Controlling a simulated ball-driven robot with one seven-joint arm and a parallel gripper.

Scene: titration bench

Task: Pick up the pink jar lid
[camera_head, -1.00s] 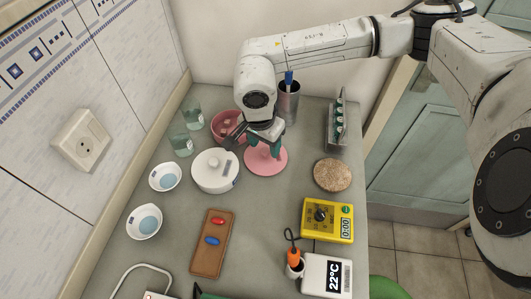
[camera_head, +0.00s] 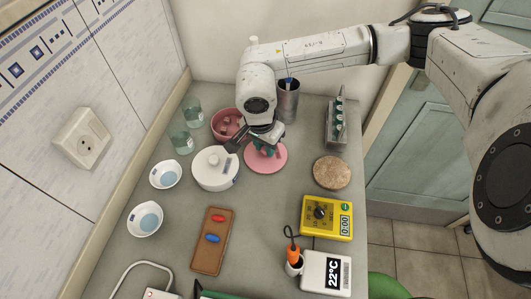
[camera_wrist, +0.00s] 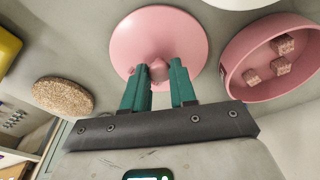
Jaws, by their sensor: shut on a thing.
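The pink jar lid (camera_head: 266,160) is a round disc with a knob in its middle, lying on the grey bench beside the white lidded pot. In the wrist view the lid (camera_wrist: 135,38) lies beyond the fingers, and its pink knob (camera_wrist: 158,70) sits between the green fingertips. My gripper (camera_wrist: 162,76) is shut on the knob. In the head view my gripper (camera_head: 265,148) reaches down onto the lid, and the wrist hides the lid's back part. Whether the lid touches the bench cannot be told.
The white pot (camera_head: 215,168) stands close at the left. A pink bowl (camera_head: 226,123) with several small cubes stands behind it. A metal cup (camera_head: 288,104) is at the back, a cork mat (camera_head: 332,173) at the right, and a yellow timer (camera_head: 327,218) in front.

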